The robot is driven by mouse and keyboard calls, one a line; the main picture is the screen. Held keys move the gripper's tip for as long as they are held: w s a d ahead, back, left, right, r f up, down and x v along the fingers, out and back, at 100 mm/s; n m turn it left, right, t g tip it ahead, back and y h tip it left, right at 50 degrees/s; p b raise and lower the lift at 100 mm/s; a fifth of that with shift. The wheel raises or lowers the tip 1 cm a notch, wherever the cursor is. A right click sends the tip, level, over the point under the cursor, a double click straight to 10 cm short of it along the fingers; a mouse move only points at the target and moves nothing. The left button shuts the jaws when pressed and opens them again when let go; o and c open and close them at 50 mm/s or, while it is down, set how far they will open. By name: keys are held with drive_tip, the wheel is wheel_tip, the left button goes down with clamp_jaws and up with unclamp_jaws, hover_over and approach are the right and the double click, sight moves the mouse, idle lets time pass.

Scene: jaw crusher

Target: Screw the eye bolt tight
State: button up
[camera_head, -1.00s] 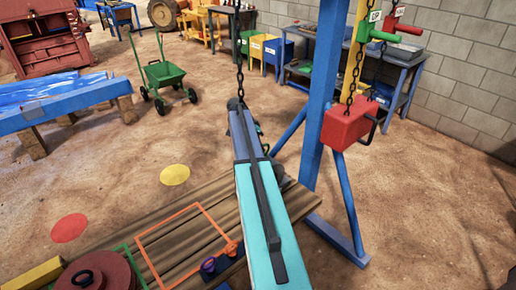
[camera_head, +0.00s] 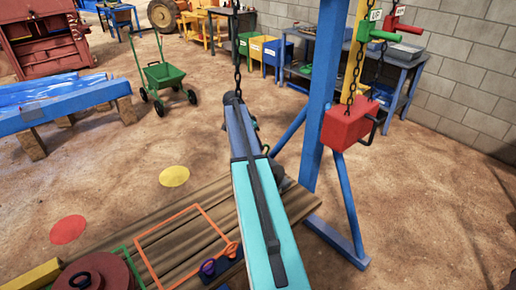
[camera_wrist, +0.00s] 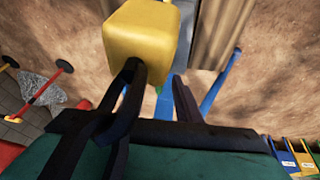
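My arm reaches away from the camera in the head view, with my gripper (camera_head: 235,98) at its far end, small and dark beside a hanging chain (camera_head: 238,45). I cannot surely tell an eye bolt there. In the wrist view a yellow block (camera_wrist: 140,38) is close to the camera. A dark metal loop (camera_wrist: 131,72) meets its underside, with another dark link (camera_wrist: 100,128) below. A dark bar crosses a dark green surface under them. The finger opening and any contact with the loop cannot be made out.
A red block (camera_head: 348,124) hangs on chains beside a blue post (camera_head: 322,80).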

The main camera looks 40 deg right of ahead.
drive_tip(key=b+v, duration=0.2)
drive_tip(key=v, duration=0.8)
drive_tip(key=shift+r, duration=0.25)
drive_tip(key=shift+f, duration=0.1)
